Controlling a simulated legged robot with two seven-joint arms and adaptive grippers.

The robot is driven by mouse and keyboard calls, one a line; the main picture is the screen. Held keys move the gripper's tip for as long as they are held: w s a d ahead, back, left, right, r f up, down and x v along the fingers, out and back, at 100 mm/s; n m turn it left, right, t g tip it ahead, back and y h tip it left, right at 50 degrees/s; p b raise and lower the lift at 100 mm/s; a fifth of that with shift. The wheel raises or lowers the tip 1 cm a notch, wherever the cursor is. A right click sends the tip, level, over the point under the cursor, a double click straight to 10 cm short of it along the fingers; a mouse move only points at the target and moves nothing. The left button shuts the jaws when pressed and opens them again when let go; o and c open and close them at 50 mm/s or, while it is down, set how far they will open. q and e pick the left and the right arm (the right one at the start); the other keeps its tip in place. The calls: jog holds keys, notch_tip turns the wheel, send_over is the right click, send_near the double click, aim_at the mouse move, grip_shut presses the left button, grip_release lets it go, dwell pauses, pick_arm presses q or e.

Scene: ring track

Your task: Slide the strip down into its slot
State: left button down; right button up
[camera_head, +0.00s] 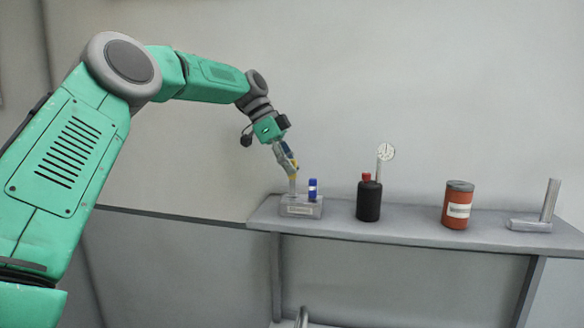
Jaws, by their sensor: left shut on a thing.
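My left gripper (290,168) hangs over the left part of a small grey block (302,210) on the shelf. It is shut on a thin, pale upright strip (292,187). The strip's lower end meets the top of the block on its left side; I cannot tell whether it is inside a slot or only above it. The slot opening is too small to see. A blue cylinder (313,186) stands upright on the block's right side. My right gripper is not in view.
The grey shelf (400,232) runs to the right. On it stand a black bottle with a red cap (369,200), a dial gauge (387,152) behind it, an orange can (457,207) and a metal L-shaped square (530,224). Gaps of bare shelf lie between them.

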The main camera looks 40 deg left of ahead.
aim_at(289, 179)
pick_arm(q)
jog(key=shift+d+r, duration=0.15)
jog(key=shift+d, duration=0.2)
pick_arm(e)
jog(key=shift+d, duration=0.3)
pick_arm(q)
jog(key=shift+a, duration=0.1)
jog(key=shift+a, duration=0.6)
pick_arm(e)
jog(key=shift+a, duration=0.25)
pick_arm(q)
jog(key=shift+d, duration=0.2)
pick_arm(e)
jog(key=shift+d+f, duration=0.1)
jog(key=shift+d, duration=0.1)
pick_arm(q)
jog(key=shift+f, duration=0.2)
jog(key=shift+a+f, duration=0.15)
jog(key=shift+f, duration=0.35)
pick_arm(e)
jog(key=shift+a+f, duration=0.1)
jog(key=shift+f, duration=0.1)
pick_arm(q)
jog(key=shift+f+b, duration=0.95)
jog(key=shift+f, duration=0.7)
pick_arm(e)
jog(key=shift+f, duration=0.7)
